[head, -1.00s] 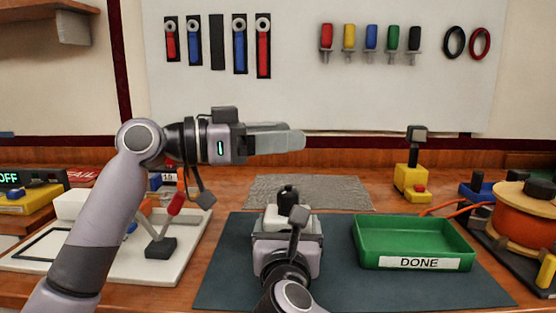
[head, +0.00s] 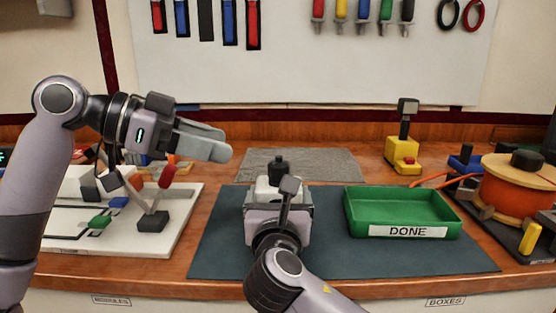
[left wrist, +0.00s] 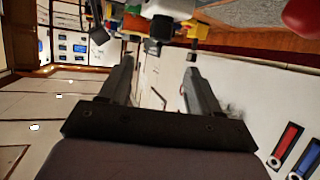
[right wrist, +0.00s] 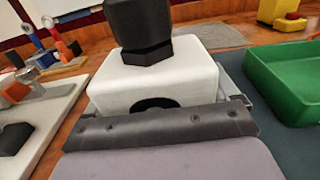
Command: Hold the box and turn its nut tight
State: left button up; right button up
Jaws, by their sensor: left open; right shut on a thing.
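The box is white; in the right wrist view the box (right wrist: 155,78) fills the middle, with a black nut (right wrist: 145,48) on its top. In the head view the box (head: 265,190) stands on the dark mat with a black top piece (head: 278,168). My right gripper (head: 278,205) is shut on the box from the near side; its fingers are mostly hidden in the head view. My left gripper (head: 205,145) is open and empty, raised to the left of the box and above the white board. Its two spread fingers (left wrist: 160,85) show in the left wrist view with nothing between them.
A green tray (head: 440,231) labelled DONE stands right of the box on the dark mat (head: 330,258). A white board (head: 150,245) with a red-tipped lever lies at the left. An orange spool (head: 510,195) stands far right, a yellow device (head: 402,150) behind.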

aim_at(274, 160)
pick_arm(q)
jog(key=x, duration=1.1)
jog(key=shift+w+d+f, duration=0.1)
jog(key=shift+d+f, duration=0.2)
jog(key=c, duration=1)
jog(key=shift+m+g, duration=0.3)
jog(key=shift+g, duration=0.1)
jog(key=shift+w+a+m+g, duration=0.1)
jog(key=shift+w+m+g, duration=0.05)
jog(key=shift+m+g, duration=1)
jog(key=shift+r+m+g, duration=0.1)
jog(key=shift+m+g, duration=1.25)
jog(key=shift+g, duration=0.4)
jog(key=shift+m+g, duration=0.4)
